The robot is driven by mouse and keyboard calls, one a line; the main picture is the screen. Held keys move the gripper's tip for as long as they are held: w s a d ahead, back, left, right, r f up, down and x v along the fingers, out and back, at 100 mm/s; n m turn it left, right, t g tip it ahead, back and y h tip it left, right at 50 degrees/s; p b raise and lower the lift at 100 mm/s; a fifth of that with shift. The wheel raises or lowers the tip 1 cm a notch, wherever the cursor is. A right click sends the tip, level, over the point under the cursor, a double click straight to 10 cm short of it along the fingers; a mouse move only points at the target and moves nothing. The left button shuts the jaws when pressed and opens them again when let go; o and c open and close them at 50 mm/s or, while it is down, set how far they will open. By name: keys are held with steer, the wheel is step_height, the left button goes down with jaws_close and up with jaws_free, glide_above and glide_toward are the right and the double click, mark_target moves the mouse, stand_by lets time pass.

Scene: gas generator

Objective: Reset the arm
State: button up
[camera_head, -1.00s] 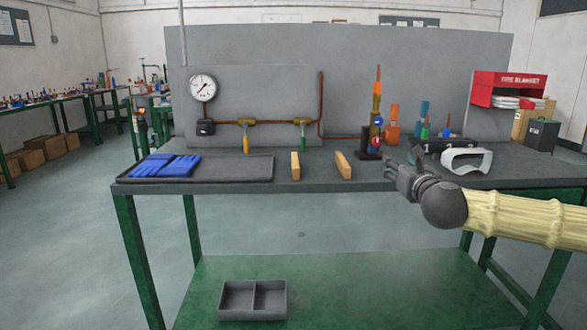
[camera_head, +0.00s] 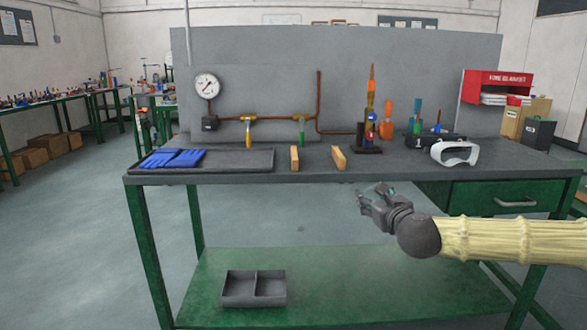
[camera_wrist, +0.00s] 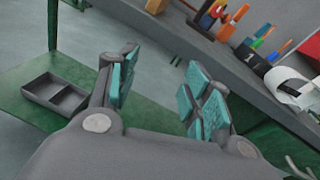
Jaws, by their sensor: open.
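My gripper (camera_head: 374,199) is at the end of my arm, which reaches in from the right in the head view. It is held in front of the workbench (camera_head: 330,172), below the level of its top. In the wrist view, the gripper's two teal-padded fingers (camera_wrist: 158,92) are spread apart with nothing between them. The gripper appears to touch nothing.
The bench carries a tray (camera_head: 240,160) with blue gloves (camera_head: 172,158), wooden blocks (camera_head: 339,158), a pipe with a gauge (camera_head: 207,87), a torch stand (camera_head: 370,130) and white goggles (camera_head: 455,152). A grey divided bin (camera_head: 254,290) sits on the lower shelf.

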steer(key=s+a+f+n+g+y, duration=0.1)
steer(key=s+a+f+n+g, duration=0.2)
steer(key=f, duration=0.6)
steer(key=s+a+f+n+g+y, duration=0.1)
steer(key=s+a+f+n, duration=0.4)
steer(key=f, duration=0.4)
steer(key=s+a+f+n+g, duration=0.25)
steer(key=a+f, duration=0.25)
steer(key=f, duration=0.4)
steer(key=s+d+f+n+g, duration=0.1)
steer(key=s+f+n+g, duration=0.75)
steer(key=s+f, duration=1.4)
steer(key=s+d+f+n+g+h, duration=0.1)
steer(key=s+d+f+n+h, duration=0.15)
steer(key=s+d+n, duration=0.55)
steer(key=s+d+f+n+h, duration=0.2)
steer(key=s+d+f+n, duration=0.3)
steer(key=s, duration=0.5)
step_height(320, 180, up, 30)
steer(key=p, duration=2.9)
steer(key=shift+d+m, duration=0.3)
steer(key=shift+d, duration=0.05)
steer(key=shift+w, duration=0.1)
